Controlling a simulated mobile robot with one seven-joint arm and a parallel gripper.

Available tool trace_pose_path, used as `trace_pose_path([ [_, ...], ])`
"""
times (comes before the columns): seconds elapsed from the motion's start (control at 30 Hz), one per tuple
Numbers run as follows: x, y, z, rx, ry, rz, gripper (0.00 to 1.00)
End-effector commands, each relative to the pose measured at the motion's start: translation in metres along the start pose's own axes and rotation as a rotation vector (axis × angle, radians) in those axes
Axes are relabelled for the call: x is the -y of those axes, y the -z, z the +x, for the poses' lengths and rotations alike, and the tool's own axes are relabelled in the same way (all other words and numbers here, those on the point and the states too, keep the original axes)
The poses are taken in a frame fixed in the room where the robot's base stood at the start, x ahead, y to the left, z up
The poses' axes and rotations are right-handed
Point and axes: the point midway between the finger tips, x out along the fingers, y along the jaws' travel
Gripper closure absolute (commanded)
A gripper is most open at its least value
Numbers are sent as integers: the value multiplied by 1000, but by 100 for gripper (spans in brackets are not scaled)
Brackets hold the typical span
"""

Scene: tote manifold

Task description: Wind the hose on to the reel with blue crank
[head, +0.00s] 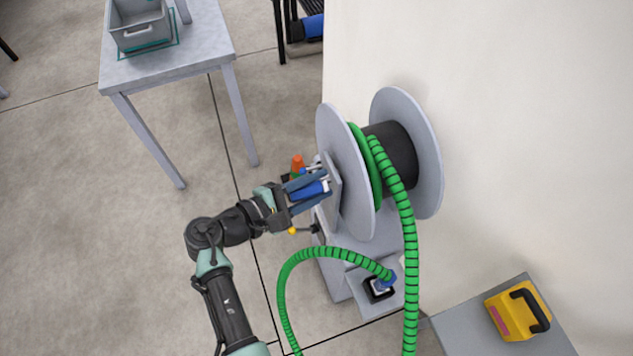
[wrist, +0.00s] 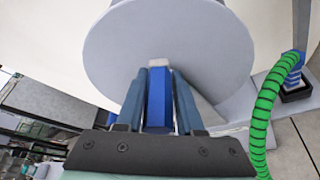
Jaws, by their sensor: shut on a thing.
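The reel (head: 347,178) has two grey round flanges and a black drum (head: 398,148); it stands by the wall. The green hose (head: 408,235) has turns on the drum beside the near flange, and the rest hangs down and loops on the floor side to a blue fitting. The blue crank (head: 309,190) is at the near flange's side, partly hidden by the fingers. In the wrist view the crank's blue handle (wrist: 156,98) stands between both fingers, before the grey flange (wrist: 175,45). My gripper (head: 310,187) is shut on the crank handle.
A small lever with a yellow knob (head: 293,231) is below my gripper. A grey table (head: 170,70) holding a grey tote (head: 139,30) stands at the back left. A yellow case (head: 512,312) sits on a grey surface at the lower right. Open floor lies to the left.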

Motion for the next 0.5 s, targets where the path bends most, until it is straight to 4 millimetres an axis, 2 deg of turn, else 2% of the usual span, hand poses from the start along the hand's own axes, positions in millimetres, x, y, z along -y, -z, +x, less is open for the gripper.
trace_pose_path([
  [0.03,-8,0,-2,-4,-17,11,100],
  [0.17,-8,0,-2,-4,-18,14,100],
  [0.5,5,1,-2,-5,-55,106,100],
])
